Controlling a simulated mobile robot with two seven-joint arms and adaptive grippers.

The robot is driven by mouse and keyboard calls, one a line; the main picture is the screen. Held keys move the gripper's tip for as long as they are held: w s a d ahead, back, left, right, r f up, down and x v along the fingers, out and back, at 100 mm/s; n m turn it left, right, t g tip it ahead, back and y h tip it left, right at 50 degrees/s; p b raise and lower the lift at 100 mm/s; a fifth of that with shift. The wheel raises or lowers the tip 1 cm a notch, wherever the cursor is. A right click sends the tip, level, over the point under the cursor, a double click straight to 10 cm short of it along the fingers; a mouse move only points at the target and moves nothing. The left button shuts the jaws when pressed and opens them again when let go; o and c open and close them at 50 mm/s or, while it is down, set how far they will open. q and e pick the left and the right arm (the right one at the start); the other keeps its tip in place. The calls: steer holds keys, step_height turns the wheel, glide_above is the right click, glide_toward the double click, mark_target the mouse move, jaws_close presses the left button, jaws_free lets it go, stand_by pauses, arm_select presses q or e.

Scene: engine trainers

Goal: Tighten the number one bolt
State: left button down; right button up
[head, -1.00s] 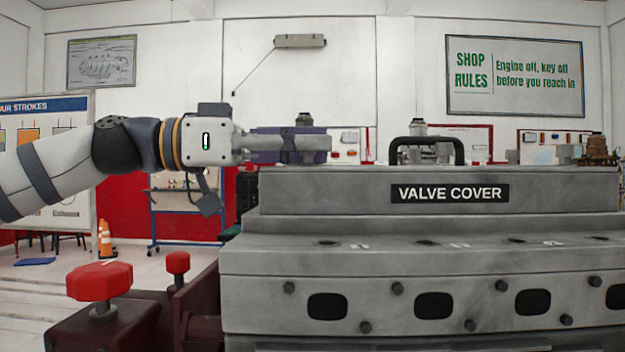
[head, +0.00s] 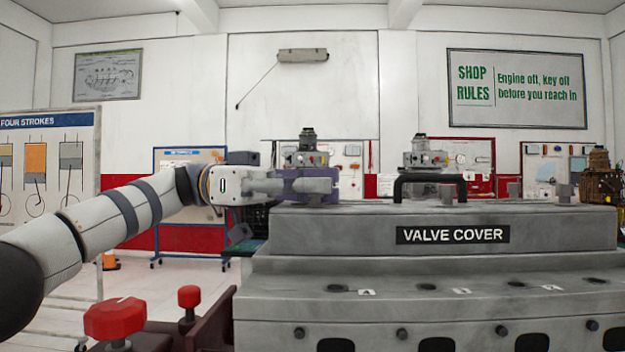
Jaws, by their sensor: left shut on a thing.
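The grey engine's valve cover (head: 350,232) carries a black handle (head: 431,180) and a "VALVE COVER" label. Several grey bolt heads stand on its top, among them one right of the handle (head: 514,190) and one farther right (head: 565,193). My left gripper (head: 308,187) is low over the cover's left end, its fingers pointing right. It is shut on a grey bolt (head: 325,198), which the fingers mostly hide. I cannot read a bolt number there. My right gripper is not in view.
Two red knobs (head: 114,317) and (head: 189,296) stand at the front left. The deck below the cover has dark holes and small white tags (head: 367,292). Grey parts, a wall board and a "SHOP RULES" sign (head: 517,88) are behind. The space above the cover is mostly clear.

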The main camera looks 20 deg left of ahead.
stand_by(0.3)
arm_select(q)
steer(key=c, duration=1.5)
jaws_free()
steer(key=shift+d, duration=0.15)
steer(key=shift+c, duration=0.2)
steer(key=shift+f, duration=0.1)
